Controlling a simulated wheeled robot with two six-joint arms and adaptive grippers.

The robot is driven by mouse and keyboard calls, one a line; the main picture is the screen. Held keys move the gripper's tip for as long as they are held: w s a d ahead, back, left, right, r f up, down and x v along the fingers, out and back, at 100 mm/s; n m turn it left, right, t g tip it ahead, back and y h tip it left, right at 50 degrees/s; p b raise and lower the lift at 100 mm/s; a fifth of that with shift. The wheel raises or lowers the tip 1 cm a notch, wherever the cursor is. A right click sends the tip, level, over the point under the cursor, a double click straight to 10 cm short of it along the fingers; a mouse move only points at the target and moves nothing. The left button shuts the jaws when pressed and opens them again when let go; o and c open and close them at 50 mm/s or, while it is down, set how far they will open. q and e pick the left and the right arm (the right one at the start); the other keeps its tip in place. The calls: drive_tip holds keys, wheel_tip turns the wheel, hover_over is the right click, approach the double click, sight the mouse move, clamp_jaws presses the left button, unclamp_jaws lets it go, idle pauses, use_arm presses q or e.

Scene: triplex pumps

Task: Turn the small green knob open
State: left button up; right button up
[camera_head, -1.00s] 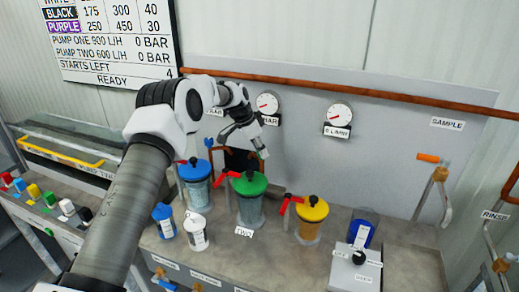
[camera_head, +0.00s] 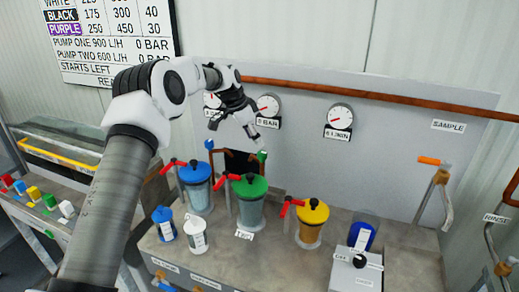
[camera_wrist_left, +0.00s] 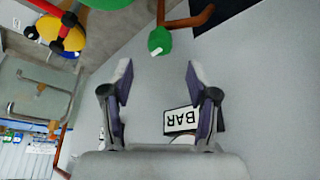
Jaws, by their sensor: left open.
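The small green knob (camera_head: 262,156) sits at the top of a copper pipe, behind the large green-lidded canister (camera_head: 249,212). In the left wrist view the small green knob (camera_wrist_left: 159,40) lies just beyond the gap between the fingertips, roughly centred. My left gripper (camera_head: 234,130) is open and empty, above and to the left of the knob in the head view. The left wrist view shows its two fingers (camera_wrist_left: 158,68) spread wide, apart from the knob. My right gripper is not in view.
A small blue knob (camera_head: 209,144) stands left of the green one. Blue-lidded (camera_head: 197,190) and yellow-lidded (camera_head: 311,222) canisters with red levers flank the green-lidded one. Round gauges (camera_head: 268,105) hang on the grey panel behind. A copper pipe (camera_head: 370,95) runs across above.

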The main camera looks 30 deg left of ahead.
use_arm(q)
drive_tip(key=v, duration=0.5)
drive_tip(key=shift+s+r, duration=0.1)
drive_tip(key=shift+r, duration=0.1)
